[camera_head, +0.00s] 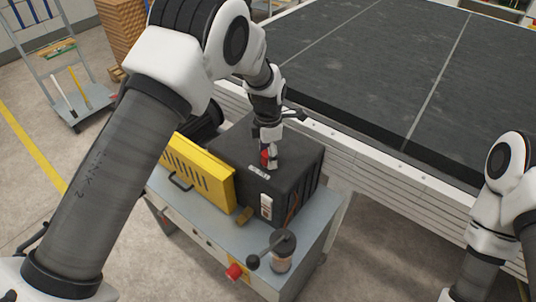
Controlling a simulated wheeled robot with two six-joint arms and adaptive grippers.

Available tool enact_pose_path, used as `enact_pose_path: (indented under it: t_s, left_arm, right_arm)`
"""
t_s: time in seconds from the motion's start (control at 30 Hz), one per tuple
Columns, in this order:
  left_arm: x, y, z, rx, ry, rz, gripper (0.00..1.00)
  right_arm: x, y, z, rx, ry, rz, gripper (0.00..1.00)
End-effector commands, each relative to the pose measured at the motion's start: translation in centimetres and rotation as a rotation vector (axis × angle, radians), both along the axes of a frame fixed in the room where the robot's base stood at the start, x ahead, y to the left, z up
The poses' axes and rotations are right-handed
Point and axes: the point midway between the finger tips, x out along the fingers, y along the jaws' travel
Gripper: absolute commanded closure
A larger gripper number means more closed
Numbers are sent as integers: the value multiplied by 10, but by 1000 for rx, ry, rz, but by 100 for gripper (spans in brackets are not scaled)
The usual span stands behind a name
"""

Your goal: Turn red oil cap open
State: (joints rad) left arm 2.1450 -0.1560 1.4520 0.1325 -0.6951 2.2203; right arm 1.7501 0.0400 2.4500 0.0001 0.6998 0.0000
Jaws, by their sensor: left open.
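The red oil cap (264,157) sits on top of the dark box-shaped gear unit (300,160) in the middle of the view. My left gripper (268,158) points down from above, with its fingertips at the cap. Its jaws are open and stand around or just beside the cap; I cannot tell which. The fingers hide much of the cap. My right arm shows at the right edge, but its gripper is out of view.
A yellow guard (200,170) stands left of the dark unit on a grey metal stand (225,232). A lever with a dark knob (284,245) and a red button (234,271) are in front. The large dark conveyor bed (370,65) lies behind.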

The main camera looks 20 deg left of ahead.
Motion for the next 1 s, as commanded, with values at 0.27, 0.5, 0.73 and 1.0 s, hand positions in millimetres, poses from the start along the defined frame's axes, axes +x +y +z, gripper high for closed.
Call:
enact_pose_path:
  t_s: [0.27,0.5,0.73,1.0]
  left_arm:
    - [1,0,64,-1,-4,1,34]
    - [0,0,108,-1,1,0,34]
    - [0,0,113,0,4,0,34]
    - [0,0,112,0,2,0,34]
  right_arm:
    - [0,0,0,0,0,0,60]
    - [0,0,0,0,0,0,60]
    - [0,0,0,0,0,0,60]
    - [0,0,0,0,0,0,60]
